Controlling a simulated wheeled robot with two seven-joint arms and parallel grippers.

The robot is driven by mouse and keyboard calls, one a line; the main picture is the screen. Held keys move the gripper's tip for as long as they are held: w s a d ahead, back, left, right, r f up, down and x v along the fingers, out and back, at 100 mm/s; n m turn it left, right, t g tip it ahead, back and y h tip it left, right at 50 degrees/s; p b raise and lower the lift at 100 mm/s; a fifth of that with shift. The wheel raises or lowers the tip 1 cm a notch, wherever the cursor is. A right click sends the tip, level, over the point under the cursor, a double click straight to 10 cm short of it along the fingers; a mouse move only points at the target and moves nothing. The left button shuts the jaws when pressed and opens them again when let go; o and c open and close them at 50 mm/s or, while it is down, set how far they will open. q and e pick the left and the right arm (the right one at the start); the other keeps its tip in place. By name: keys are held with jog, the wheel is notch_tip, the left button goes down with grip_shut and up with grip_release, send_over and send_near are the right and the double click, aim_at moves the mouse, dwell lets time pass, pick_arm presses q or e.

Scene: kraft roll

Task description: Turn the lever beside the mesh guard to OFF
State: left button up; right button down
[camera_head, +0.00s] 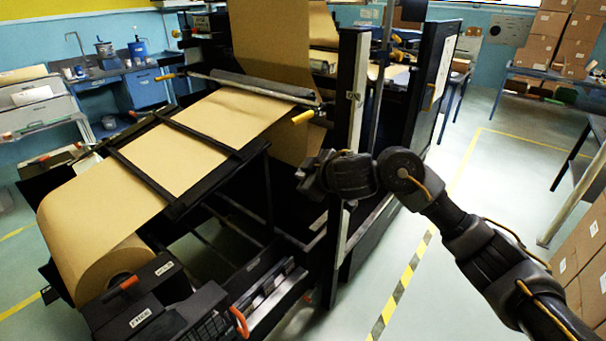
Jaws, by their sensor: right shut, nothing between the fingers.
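My right arm comes in from the right, and its dark gripper (305,174) is beside the black upright of the kraft roll machine. The gripper is shut and empty, and its fingertips are small and dark against the machine. A yellow handle (303,117) sticks out above the gripper, apart from it in the picture. An orange-red curved handle (239,322) shows at the bottom, beside a black grid-like part (212,328). I cannot tell for certain which one is the task's lever, nor read any OFF mark. My left gripper is not in view.
The brown paper roll (105,270) feeds a sheet up the sloping black frame. Labelled black boxes (133,317) stand at the lower left. Cardboard boxes (590,262) stand at the right. The floor (440,290) by the yellow-black stripe is clear.

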jog(key=shift+s+r, duration=0.1)
jog(key=p+v, duration=0.2)
jog(key=v, duration=0.8)
jog(key=shift+s+d, duration=0.2)
jog(key=shift+d, duration=0.1)
